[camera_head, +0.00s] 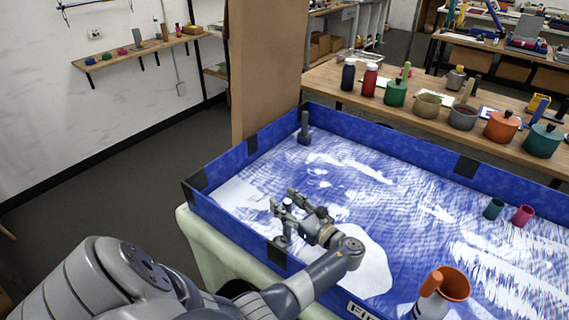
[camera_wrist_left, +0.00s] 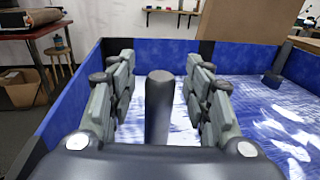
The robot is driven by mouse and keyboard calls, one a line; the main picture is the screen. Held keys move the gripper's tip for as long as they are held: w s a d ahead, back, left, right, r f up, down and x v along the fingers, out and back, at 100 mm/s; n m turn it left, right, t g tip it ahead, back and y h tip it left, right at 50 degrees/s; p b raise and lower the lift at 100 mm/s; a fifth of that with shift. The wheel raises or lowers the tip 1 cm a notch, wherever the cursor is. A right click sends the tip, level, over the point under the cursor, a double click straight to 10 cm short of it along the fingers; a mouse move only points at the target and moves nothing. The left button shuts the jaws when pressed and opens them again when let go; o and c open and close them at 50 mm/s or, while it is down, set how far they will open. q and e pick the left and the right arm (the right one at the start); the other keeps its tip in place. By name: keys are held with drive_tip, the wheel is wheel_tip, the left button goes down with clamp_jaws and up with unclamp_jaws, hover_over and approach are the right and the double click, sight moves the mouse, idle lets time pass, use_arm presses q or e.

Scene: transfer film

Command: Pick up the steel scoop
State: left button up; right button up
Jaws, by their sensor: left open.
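A dark grey upright cylinder, seemingly the handle of the steel scoop (camera_head: 287,226), stands at the near left side of the blue-walled tray (camera_head: 214,170). Its lower part is hidden. My left gripper (camera_head: 283,201) is open, its fingers reaching around the handle. In the left wrist view the handle (camera_wrist_left: 158,112) rises between the two spread fingers of the gripper (camera_wrist_left: 161,66), with a visible gap on each side. My right gripper is not in view.
A dark block with an upright grip (camera_head: 304,130) stands in the tray's far left corner. An orange scoop or cup (camera_head: 448,284), a green cup (camera_head: 493,209) and a pink cup (camera_head: 523,215) stand to the right. A wooden table (camera_head: 330,85) with several jars is behind.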

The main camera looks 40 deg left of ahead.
use_arm(q)
drive_tip(key=shift+d, duration=0.1)
clamp_jaws()
